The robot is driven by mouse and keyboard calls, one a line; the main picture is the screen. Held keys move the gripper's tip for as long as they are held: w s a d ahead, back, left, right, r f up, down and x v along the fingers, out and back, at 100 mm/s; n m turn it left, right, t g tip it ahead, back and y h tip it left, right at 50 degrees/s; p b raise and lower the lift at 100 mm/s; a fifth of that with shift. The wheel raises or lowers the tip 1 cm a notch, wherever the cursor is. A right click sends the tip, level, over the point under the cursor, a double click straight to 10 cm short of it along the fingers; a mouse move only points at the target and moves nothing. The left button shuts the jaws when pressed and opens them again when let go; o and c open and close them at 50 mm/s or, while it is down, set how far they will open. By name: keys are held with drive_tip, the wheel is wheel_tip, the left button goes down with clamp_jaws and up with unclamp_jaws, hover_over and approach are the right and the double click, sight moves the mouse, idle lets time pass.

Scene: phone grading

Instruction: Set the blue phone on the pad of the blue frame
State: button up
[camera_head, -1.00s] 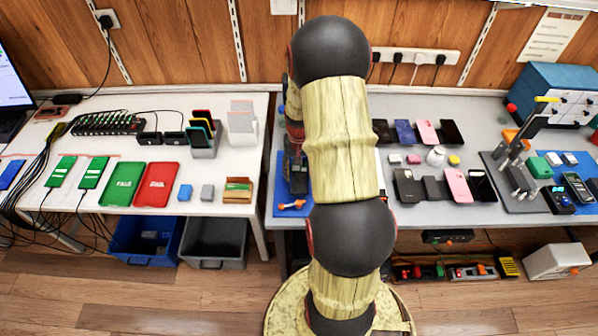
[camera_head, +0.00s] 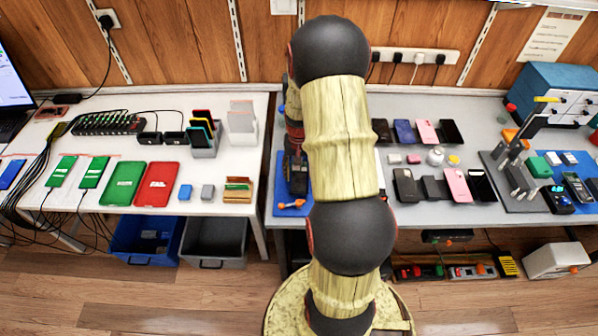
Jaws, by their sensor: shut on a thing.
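My gripper (camera_head: 297,178) is a dark shape low over the blue mat at the left end of the grey table, partly hidden behind my own arm. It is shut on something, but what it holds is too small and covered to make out. A dark blue phone (camera_head: 404,131) lies in the back row of phones on the grey table, right of my arm. A blue flat piece (camera_head: 11,174) lies at the far left of the white table, beside green ones; I cannot tell whether it is the blue frame, and no pad on it is clear.
Green (camera_head: 122,184) and red (camera_head: 157,184) trays lie on the white table. A gap separates the tables.

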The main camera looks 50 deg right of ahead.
drive_tip(key=shift+f, duration=0.4)
idle(1.4)
drive_tip(key=o, duration=1.3)
drive_tip(key=shift+o, duration=1.1)
drive_tip(key=shift+o, duration=0.9)
drive_tip(key=shift+r+p, duration=0.7)
drive_tip(key=shift+r, duration=0.05)
drive_tip(key=shift+r+p, duration=2.45)
drive_tip(key=shift+r, duration=0.95)
